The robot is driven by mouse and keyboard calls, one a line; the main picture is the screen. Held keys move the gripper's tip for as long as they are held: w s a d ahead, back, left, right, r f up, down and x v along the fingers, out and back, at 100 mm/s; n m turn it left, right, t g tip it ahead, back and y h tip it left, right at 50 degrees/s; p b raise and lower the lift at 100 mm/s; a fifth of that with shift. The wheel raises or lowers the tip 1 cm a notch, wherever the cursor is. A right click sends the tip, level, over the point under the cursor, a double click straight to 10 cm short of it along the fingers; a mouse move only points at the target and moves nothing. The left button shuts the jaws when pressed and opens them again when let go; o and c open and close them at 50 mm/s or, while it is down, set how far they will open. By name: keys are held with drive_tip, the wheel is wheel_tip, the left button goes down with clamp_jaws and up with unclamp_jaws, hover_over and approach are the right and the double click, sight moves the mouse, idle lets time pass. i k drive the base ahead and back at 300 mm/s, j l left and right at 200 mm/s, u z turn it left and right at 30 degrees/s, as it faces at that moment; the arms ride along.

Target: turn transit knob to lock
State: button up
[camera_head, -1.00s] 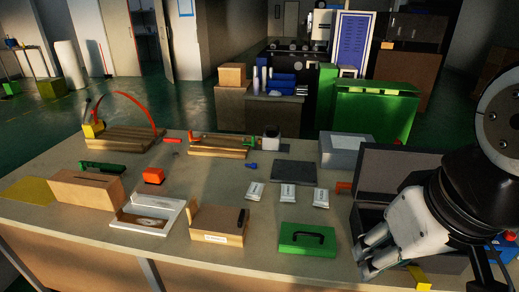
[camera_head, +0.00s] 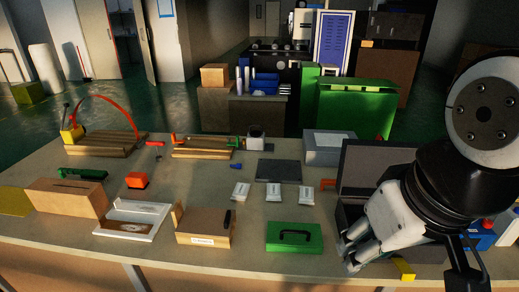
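My gripper (camera_head: 350,250) hangs over the front right of the bench, in front of the open dark case (camera_head: 378,168), with its fingers pointing down and left. The two finger parts show near each other, but the gap at their tips is not clear. I see nothing held between them. I cannot pick out a transit knob for certain. A blue box (camera_head: 480,240) with a small red part (camera_head: 487,223) on top is partly hidden behind my arm at the right.
A green case (camera_head: 294,244) with a black handle lies left of my gripper, and a yellow piece (camera_head: 404,269) lies below it. Three pale packets (camera_head: 273,194), a dark plate (camera_head: 282,171) and a grey box (camera_head: 329,155) stand behind. A cardboard box (camera_head: 203,237) is further left.

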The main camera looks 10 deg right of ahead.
sight(485, 223)
drive_tip(key=z, duration=1.35)
drive_tip(key=i+l+u, duration=0.25)
drive_tip(key=i+l, duration=0.2)
drive_tip(key=l, duration=0.3)
